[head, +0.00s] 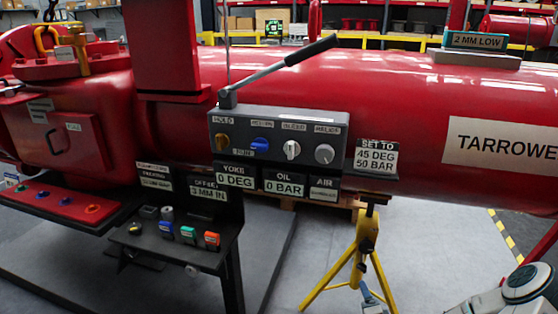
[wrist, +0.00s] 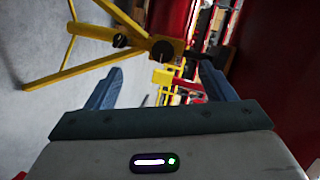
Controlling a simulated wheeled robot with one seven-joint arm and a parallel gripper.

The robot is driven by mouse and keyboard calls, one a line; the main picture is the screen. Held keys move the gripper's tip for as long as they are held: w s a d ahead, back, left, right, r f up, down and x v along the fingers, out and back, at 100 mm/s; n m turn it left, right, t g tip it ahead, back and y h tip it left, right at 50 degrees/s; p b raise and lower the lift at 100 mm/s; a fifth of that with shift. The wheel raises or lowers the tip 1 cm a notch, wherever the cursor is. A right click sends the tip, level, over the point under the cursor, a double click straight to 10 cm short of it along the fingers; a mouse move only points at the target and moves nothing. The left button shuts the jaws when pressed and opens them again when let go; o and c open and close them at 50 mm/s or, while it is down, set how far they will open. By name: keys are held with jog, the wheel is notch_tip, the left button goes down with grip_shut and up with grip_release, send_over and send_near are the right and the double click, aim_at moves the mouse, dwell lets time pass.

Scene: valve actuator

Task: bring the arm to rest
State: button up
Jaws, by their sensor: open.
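My gripper (wrist: 160,82) shows in the wrist view with its two blue-grey fingers wide apart and nothing between them. In the head view my arm (head: 515,290) reaches in from the lower right corner, and part of the gripper (head: 370,298) shows at the bottom edge, near the yellow tripod stand (head: 362,245). The stand also shows in the wrist view (wrist: 110,40), beyond the fingers. The grey valve control box (head: 278,135) with its long black-gripped lever (head: 285,68) is well above the gripper. Most of the gripper is cut off in the head view.
A big red actuator cylinder (head: 430,95) spans the scene. Display plates under the box read YOKE 0 DEG (head: 234,177) and OIL 0 BAR (head: 283,183). A black bench (head: 190,250) with coloured blocks stands at left. Grey floor (head: 430,240) is open right of the tripod.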

jog(key=s+a+r+n+g+p, duration=0.25)
jog(key=r+n+g+p, duration=0.35)
jog(key=r, duration=0.8)
jog(key=s+a+r+n+g+p, duration=0.3)
jog(key=r+n+p, duration=0.45)
jog(key=r, duration=0.65)
jog(key=s+a+r+g+p, duration=0.2)
jog(key=s+r+p, duration=0.3)
jog(key=s+r, duration=0.4)
jog(key=s+a+r+n+g+p, duration=0.1)
jog(key=s+r+p, duration=0.4)
jog(key=r, duration=0.9)
jog(key=s+a+g, duration=0.1)
jog(key=s+a, duration=0.1)
jog(key=s, duration=0.1)
jog(key=shift+s+a+r, duration=0.25)
jog(key=shift+s+r, duration=0.1)
jog(key=shift+s, duration=0.05)
jog(key=shift+n, duration=0.25)
